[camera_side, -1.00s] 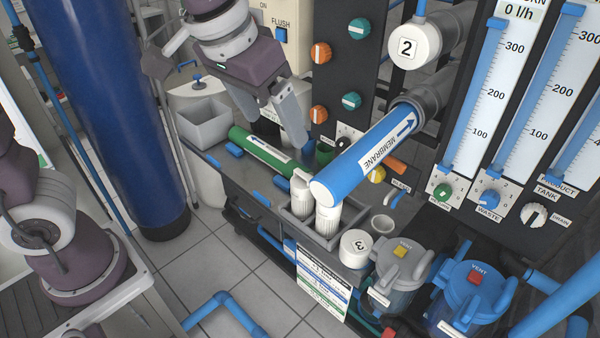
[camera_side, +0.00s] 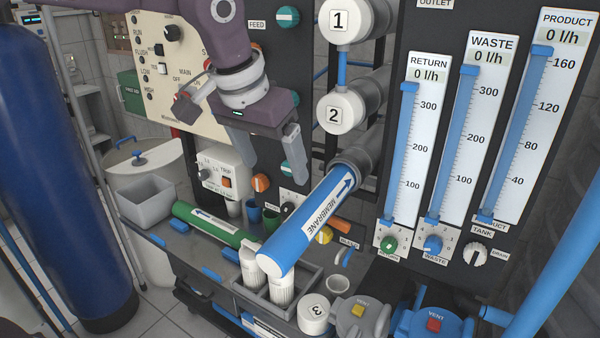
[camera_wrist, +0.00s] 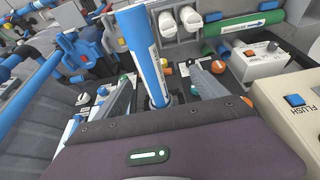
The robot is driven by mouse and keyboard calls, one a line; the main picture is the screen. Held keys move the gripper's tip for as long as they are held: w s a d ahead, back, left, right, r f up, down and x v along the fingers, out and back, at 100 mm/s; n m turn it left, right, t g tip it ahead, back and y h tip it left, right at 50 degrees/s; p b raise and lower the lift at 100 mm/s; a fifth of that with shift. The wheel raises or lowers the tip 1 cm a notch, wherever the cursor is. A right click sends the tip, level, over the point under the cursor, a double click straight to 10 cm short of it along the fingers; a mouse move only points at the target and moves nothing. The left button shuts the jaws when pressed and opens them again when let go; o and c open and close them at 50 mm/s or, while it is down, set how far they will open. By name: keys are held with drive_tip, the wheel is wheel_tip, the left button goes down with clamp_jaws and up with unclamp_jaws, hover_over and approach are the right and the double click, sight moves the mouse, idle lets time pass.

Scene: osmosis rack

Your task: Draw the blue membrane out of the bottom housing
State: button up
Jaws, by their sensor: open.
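The blue membrane (camera_side: 310,222) is a long tube labelled MEMBRANE with an arrow. Its inner end sits in the grey bottom housing (camera_side: 353,161); most of its visible length sticks out, sloping down toward the front. Its free end is above white bottles (camera_side: 283,290). My gripper (camera_side: 275,172) is open and empty, behind and left of the membrane in the side view, its fingers pointing down. In the wrist view, the membrane (camera_wrist: 142,50) runs between the spread fingers of my gripper (camera_wrist: 162,78). I cannot tell whether a finger touches it.
A green tube (camera_side: 212,224) lies on the bench at left, beside a grey bin (camera_side: 146,199). Cap 3 (camera_side: 314,313) lies near the bottle tray (camera_side: 303,297). Housings 1 (camera_side: 340,20) and 2 (camera_side: 335,114) are capped above. Panel knobs (camera_side: 261,183) are close behind my gripper.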

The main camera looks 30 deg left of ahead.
sight(273, 247)
drive_tip(key=w+d+f, duration=0.1)
drive_tip(key=w, duration=0.1)
drive_tip(key=w+d+f, duration=0.1)
drive_tip(key=d, duration=0.1)
drive_tip(key=shift+w+d+f, duration=0.1)
drive_tip(key=shift+w+f, duration=0.25)
drive_tip(key=shift+f, duration=0.05)
drive_tip(key=shift+w+d+f, duration=0.1)
drive_tip(key=shift+w+f, duration=0.1)
drive_tip(key=shift+f, duration=0.05)
drive_tip(key=shift+x, duration=5.6)
drive_tip(key=shift+s, duration=0.1)
drive_tip(key=shift+c, duration=0.4)
clamp_jaws()
drive_tip(key=shift+s, duration=6.3)
